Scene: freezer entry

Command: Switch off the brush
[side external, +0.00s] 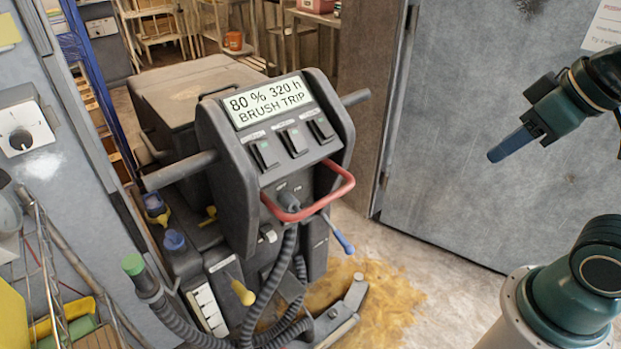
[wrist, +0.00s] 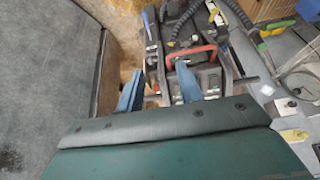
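The floor scrubber's dark control head (side external: 228,165) stands left of centre in the side view. Its display (side external: 266,99) reads "80 % 320 h BRUSH TRIP". Below it sit three dark rocker switches: left (side external: 263,153), middle (side external: 293,141) and right (side external: 321,129). Their labels are too small to read, so I cannot tell which is for the brush. My gripper (side external: 497,154) is in the air to the right, well apart from the panel. In the wrist view its blue fingers (wrist: 160,67) are spread with nothing between them. The panel shows partly behind the right finger.
A red bar (side external: 320,198) loops out below the switches, with grips (side external: 180,171) at both sides. Hoses and a blue-tipped lever (side external: 338,234) hang below. A grey door (side external: 480,110) stands behind my gripper. A yellowish spill (side external: 385,290) covers the floor. Air between gripper and panel is clear.

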